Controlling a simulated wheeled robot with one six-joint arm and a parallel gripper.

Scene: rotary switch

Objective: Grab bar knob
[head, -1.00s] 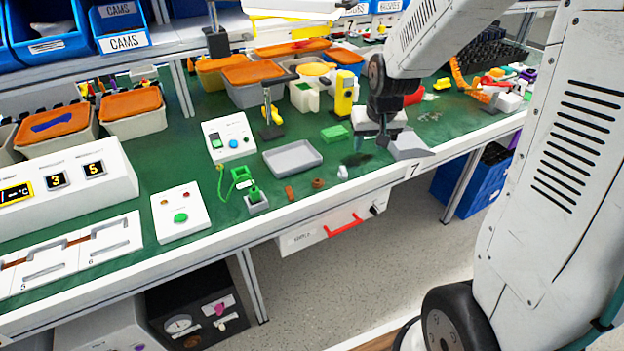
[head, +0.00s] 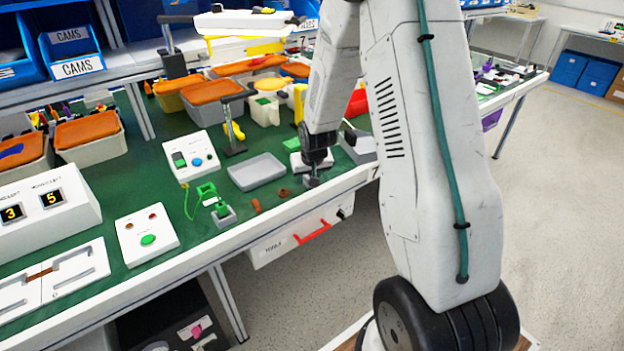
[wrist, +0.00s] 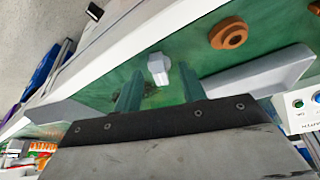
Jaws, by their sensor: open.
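A small black knob (head: 341,213) sticks out of the white drawer front under the bench edge. It looks like the bar knob, and it also shows at the top left of the wrist view (wrist: 95,12). My gripper (head: 312,180) is over the bench's front edge, above and left of this knob in the head view. In the wrist view my gripper (wrist: 161,82) is open, its two greenish fingers apart. A small pale faceted piece (wrist: 158,68) appears between the fingertips on the green bench top, not visibly gripped.
A grey tray (head: 257,172) and small brown rings (head: 284,192) lie left of my gripper. A red handle (head: 312,232) is on the drawer front, left of the knob. Button boxes (head: 147,236) stand on the bench. The floor in front is clear.

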